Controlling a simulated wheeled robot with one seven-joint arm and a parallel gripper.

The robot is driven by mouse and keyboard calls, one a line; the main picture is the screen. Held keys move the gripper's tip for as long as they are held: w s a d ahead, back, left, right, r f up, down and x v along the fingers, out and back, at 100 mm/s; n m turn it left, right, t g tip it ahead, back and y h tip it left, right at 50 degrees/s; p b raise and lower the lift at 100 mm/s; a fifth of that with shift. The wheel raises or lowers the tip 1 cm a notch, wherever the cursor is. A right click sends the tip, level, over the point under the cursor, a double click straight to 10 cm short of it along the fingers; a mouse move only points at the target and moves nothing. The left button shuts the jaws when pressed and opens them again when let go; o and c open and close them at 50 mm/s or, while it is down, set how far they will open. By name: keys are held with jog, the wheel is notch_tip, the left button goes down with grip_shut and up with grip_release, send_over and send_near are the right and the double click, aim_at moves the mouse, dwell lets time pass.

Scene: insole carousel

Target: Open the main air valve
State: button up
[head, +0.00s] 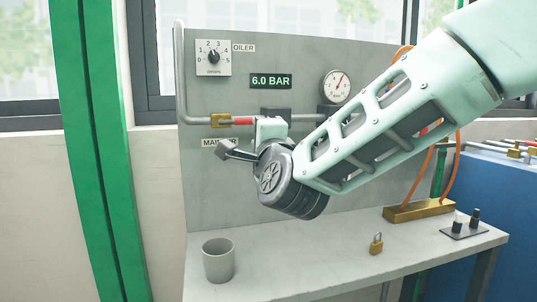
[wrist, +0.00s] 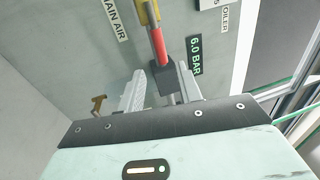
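In the head view the main air valve shows as a brass body (head: 220,120) on the grey pipe, with a red lever (head: 243,121) lying along the pipe to its right. The MAIN AIR label (head: 213,142) below is partly covered by my gripper (head: 250,142). The wrist view shows the brass body (wrist: 148,12) at the top and the red lever (wrist: 158,48) running down from it to a dark block (wrist: 167,74). My gripper (wrist: 161,88) has its fingers apart, one on each side of the block in the picture. I cannot tell whether either finger touches anything.
The display (head: 271,81) reads 6.0 BAR, beside a round gauge (head: 336,86). An oiler dial (head: 213,57) is at upper left. On the bench (head: 340,262) are a grey cup (head: 218,260), a padlock (head: 376,243) and a brass manifold (head: 419,210). A green post (head: 98,150) stands left.

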jog(key=v, duration=0.8)
jog(key=shift+s+b, duration=0.25)
jog(key=shift+b, duration=0.1)
jog(key=shift+f, duration=0.15)
jog(key=s+a+f+n+g+y, duration=0.1)
jog(key=s+f+n+g, duration=0.3)
jog(key=f+n+g, duration=0.15)
jog(key=s+f+n+g+y, duration=0.1)
jog(key=s+f+n+g, duration=0.25)
jog(key=f+n, duration=0.3)
jog(key=s+d+f+n+g+h, duration=0.5)
jog(key=s+d+f+n+g, duration=0.45)
jog(key=s, duration=0.45)
jog(key=s+d+f+n+h+p, duration=0.1)
jog(key=s+d+h+p, duration=0.1)
jog(key=s+d, duration=0.4)
notch_tip(320, 180, up, 15)
jog(key=p, duration=1.5)
jog(key=shift+w+d+r+g+p, duration=0.2)
jog(key=shift+w+g+p, duration=0.1)
jog(key=shift+w+g, duration=0.15)
